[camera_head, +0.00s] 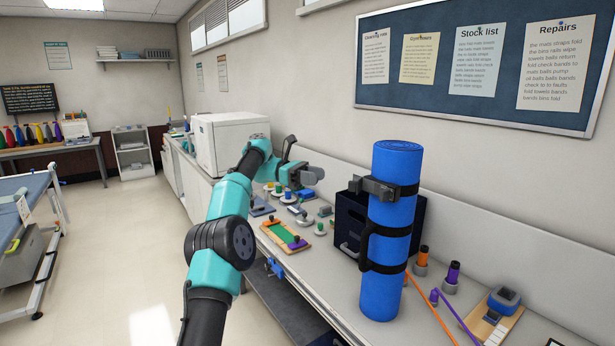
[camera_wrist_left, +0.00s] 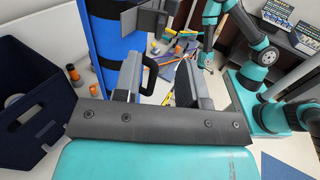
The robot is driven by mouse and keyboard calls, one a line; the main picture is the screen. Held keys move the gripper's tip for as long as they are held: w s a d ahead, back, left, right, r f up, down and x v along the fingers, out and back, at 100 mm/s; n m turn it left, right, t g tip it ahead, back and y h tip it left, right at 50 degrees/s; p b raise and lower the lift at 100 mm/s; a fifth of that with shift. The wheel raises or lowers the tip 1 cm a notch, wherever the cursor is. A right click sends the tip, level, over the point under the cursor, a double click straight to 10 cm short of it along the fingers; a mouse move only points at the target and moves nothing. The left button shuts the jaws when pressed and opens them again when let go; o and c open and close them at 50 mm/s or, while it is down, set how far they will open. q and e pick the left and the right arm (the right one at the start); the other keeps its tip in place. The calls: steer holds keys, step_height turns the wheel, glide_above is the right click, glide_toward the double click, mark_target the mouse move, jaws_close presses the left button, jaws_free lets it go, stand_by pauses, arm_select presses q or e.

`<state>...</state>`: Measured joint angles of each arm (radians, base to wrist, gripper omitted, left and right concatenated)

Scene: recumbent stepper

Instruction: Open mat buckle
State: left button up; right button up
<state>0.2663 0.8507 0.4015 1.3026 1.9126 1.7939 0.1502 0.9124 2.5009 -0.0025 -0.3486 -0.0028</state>
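My left gripper (camera_head: 314,175) is left of the mat, apart from the buckle. In the left wrist view its fingers (camera_wrist_left: 158,84) are spread with nothing held between them. My right arm shows there too, but its fingers are too small to read.
A dark navy bin (camera_head: 348,222) stands behind the mat. Orange and purple rolls (camera_head: 421,257), bands and a blue-grey device (camera_head: 503,300) lie to the right. A green-and-wood board (camera_head: 284,236) and small weights lie to the left. The counter's front edge is close to the mat.

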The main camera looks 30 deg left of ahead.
arm_select(q)
steer(key=shift+a, duration=1.05)
